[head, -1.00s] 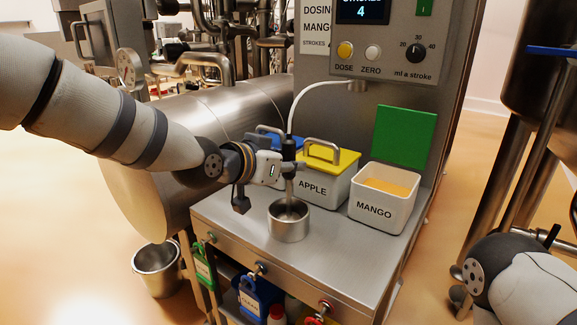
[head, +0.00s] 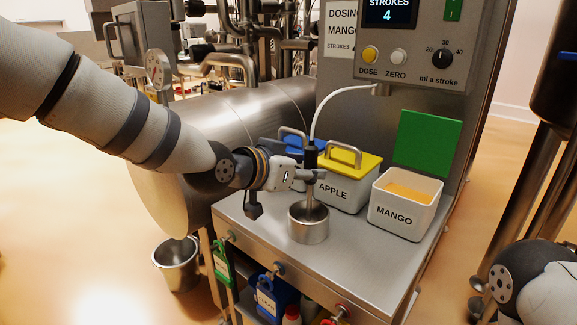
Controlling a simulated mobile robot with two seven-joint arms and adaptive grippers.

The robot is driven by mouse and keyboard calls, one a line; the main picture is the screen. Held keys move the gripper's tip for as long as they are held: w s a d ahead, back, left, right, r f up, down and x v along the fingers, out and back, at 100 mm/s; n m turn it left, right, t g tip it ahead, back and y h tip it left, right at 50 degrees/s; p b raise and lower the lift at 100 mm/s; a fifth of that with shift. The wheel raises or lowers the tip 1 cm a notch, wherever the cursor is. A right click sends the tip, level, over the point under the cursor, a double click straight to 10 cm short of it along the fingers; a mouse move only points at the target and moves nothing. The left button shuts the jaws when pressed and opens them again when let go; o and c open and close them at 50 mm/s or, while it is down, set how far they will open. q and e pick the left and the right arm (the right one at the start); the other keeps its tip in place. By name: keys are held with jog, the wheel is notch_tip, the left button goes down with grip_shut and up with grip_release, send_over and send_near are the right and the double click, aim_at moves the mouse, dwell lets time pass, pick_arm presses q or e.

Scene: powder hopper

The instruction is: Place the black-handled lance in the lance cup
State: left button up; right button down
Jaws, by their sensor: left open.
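The black-handled lance (head: 311,154) stands about upright, with its lower end inside the metal lance cup (head: 308,230) on the steel bench. A white hose runs from the top of its handle to the dosing machine. My left gripper (head: 316,175) is open, its fingers at the lance just below the black handle and above the cup. Whether the fingers touch the lance I cannot tell. The cup's rim and wall hide the lance's tip. Only part of my right arm shows at the lower right; its gripper is out of view.
The yellow-lidded APPLE bin (head: 344,190) stands close behind the lance, with a blue-lidded bin (head: 300,146) beside it. The MANGO bin (head: 402,213) is open, its green lid (head: 428,148) raised. The bench (head: 350,255) front is clear. A metal bucket (head: 178,263) stands on the floor.

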pick_arm(q)
jog(key=p+v, duration=0.2)
jog(key=v, duration=0.8)
jog(key=s+a+f+n+g+y, duration=0.25)
jog(key=s+f, duration=0.45)
jog(key=f, duration=0.6)
jog(key=s+a+f+n+g+y, duration=0.1)
jog(key=s+a+f+n+g, duration=0.15)
jog(key=s+f, duration=0.75)
jog(key=s+a+f+n+g+y, duration=0.1)
jog(key=s+a+f+g, duration=0.1)
jog(key=s+f, duration=0.3)
jog(key=s+a+f+g+y, duration=0.2)
jog(key=s+a+f+g, duration=0.1)
jog(key=s, duration=1)
jog(key=s+a+f+n+g+y, duration=0.1)
jog(key=s+a+f+g, duration=0.1)
jog(key=s+a+f, duration=0.3)
jog(key=s+f, duration=0.1)
jog(key=s, duration=0.3)
jog(key=shift+s+a+f+n+g, duration=0.3)
jog(key=shift+s+f+g, duration=0.05)
jog(key=shift+s+g, duration=0.05)
pick_arm(e)
jog(key=shift+w+r+t, duration=0.5)
jog(key=shift+w+r, duration=0.7)
jog(key=shift+w, duration=0.05)
